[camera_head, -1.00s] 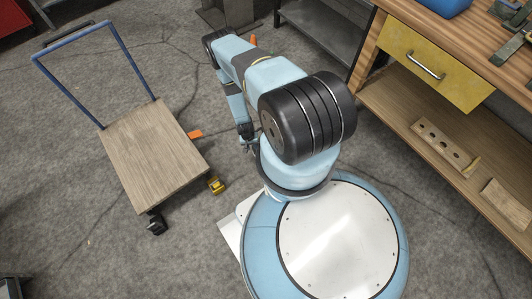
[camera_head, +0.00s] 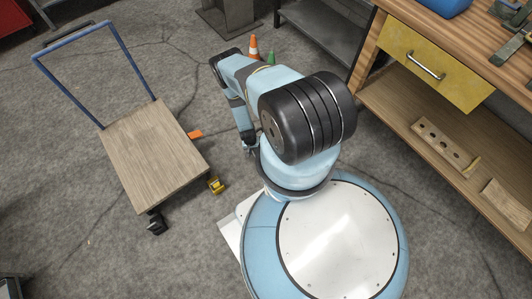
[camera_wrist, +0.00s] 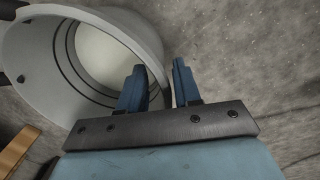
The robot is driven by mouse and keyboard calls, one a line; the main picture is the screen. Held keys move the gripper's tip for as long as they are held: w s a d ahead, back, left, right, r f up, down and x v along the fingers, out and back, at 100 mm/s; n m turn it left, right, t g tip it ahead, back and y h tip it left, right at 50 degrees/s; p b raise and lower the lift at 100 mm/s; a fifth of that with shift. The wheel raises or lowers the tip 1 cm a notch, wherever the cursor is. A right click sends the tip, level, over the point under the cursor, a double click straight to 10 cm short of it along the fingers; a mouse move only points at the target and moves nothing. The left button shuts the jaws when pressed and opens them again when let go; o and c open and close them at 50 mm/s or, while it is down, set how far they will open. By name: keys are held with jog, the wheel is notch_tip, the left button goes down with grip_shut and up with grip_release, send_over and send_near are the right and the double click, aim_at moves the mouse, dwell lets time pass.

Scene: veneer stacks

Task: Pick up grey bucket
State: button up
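The grey bucket (camera_wrist: 28,55) shows at the upper left of the wrist view, its round opening and ringed inside facing the camera. My gripper (camera_wrist: 159,66) is open, with its two blue fingers apart. The left finger overlaps the bucket's opening and the right finger is outside it. The bucket's wall passes between them, with a gap visible beside the right finger; I cannot tell whether the left finger touches. In the head view the bucket is not visible, and my arm hides most of the gripper.
A flat trolley (camera_head: 150,150) with a blue handle stands left of my arm. A yellow item (camera_head: 216,186) and an orange item (camera_head: 195,134) lie near it. An orange cone (camera_head: 253,47) and a green cone (camera_head: 270,58) stand behind the arm. A wooden workbench (camera_head: 388,42) is at right.

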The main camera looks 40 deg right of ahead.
jog(key=shift+c, duration=0.4)
grip_shut()
dwell(0.9)
